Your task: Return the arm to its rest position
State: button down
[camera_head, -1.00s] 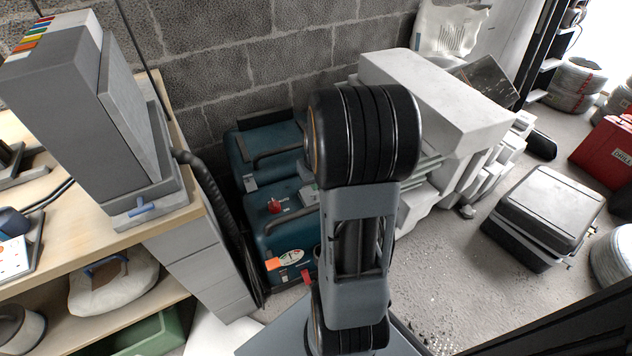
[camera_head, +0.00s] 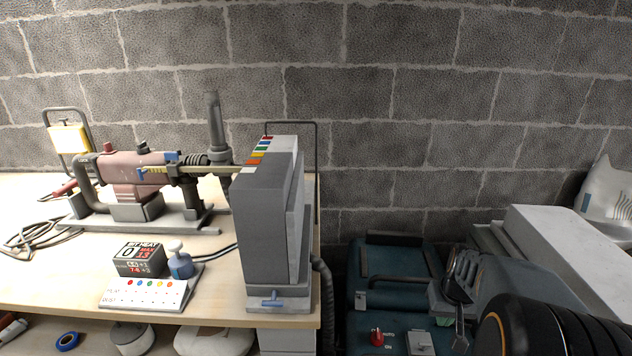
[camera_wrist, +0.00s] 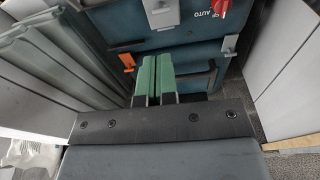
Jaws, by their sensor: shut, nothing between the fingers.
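My gripper (camera_wrist: 157,76) shows in the wrist view with its two green-padded fingers together and nothing between them. It points toward a teal machine (camera_wrist: 195,52) with a red knob (camera_wrist: 220,7) marked AUTO and an orange tag (camera_wrist: 127,62). I cannot tell how far the fingers are from that machine. In the head view, part of my arm (camera_head: 560,325), with a black ringed joint, shows at the lower right, in front of the teal machine (camera_head: 400,258).
A wooden bench (camera_head: 60,275) on the left holds a tall grey block (camera_head: 268,220), a pink machine (camera_head: 138,172) and a small display box (camera_head: 140,259). A pale slab (camera_head: 570,245) lies at the right. A block wall (camera_head: 400,110) closes off the back. Grey panels flank the gripper in the wrist view.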

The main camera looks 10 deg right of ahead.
jog(key=s+a+r+n+p, duration=0.1)
jog(key=a+r+p, duration=0.5)
jog(key=r+p, duration=0.2)
jog(key=s+a+r+n+t+p, duration=0.1)
jog(key=s+a+r+p, duration=0.1)
jog(key=a+r+p, duration=0.4)
jog(key=s+a+r+n+p, duration=0.1)
jog(key=s+a+r+p, duration=0.1)
jog(key=a+r+p, duration=0.5)
notch_tip(320, 180, up, 10)
jog(key=p, duration=0.4)
jog(key=shift+n+t+p, duration=0.3)
jog(key=shift+t+p, duration=0.1)
